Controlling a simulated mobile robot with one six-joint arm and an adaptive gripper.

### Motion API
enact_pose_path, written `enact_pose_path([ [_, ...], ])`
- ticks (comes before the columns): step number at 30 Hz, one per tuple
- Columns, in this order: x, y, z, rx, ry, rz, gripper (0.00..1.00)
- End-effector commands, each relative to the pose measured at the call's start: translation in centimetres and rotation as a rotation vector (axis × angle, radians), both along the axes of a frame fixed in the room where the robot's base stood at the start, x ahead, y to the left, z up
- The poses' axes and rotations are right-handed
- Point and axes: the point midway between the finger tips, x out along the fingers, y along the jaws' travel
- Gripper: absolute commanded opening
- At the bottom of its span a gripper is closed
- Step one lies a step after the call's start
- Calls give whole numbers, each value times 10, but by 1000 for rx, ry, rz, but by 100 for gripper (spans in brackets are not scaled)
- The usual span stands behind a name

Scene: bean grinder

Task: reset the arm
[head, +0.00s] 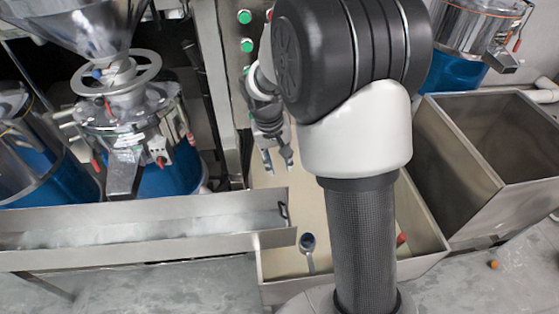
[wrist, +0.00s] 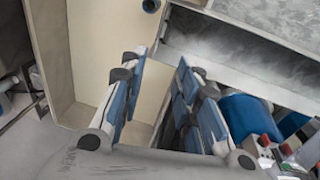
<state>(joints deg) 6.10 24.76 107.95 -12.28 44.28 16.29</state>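My gripper (head: 278,163) hangs with its fingers pointing down, left of my upper arm in the head view. In the wrist view, the two blue-padded fingers of my gripper (wrist: 160,64) stand apart with nothing between them. A beige bin (head: 284,264) lies below and in front of it. A scoop with a dark blue bowl (head: 308,243) rests in the bin, apart from my gripper. A dark blue round thing at the top of the wrist view (wrist: 150,5) looks like the same scoop. My arm hides part of the bin.
A steel trough (head: 150,235) runs to the bin from the left. A grinder with a handwheel (head: 120,80) stands at back left. Green buttons (head: 246,45) line a panel behind the gripper. An open steel box (head: 455,180) stands right. A small orange thing (head: 493,264) lies on the floor.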

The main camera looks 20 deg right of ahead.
Motion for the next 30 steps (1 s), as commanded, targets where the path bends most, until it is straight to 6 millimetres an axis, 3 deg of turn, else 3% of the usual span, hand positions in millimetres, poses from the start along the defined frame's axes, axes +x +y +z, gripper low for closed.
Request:
enact_pose_path([
  [10,-1,0,2,0,-3,1,30],
  [14,-12,7,26,5,-28,15,30],
  [17,-33,17,60,12,-65,38,30],
  [21,-78,34,105,30,-126,81,30],
  [27,-149,57,146,55,-215,153,30],
  [30,-183,67,154,69,-257,188,30],
])
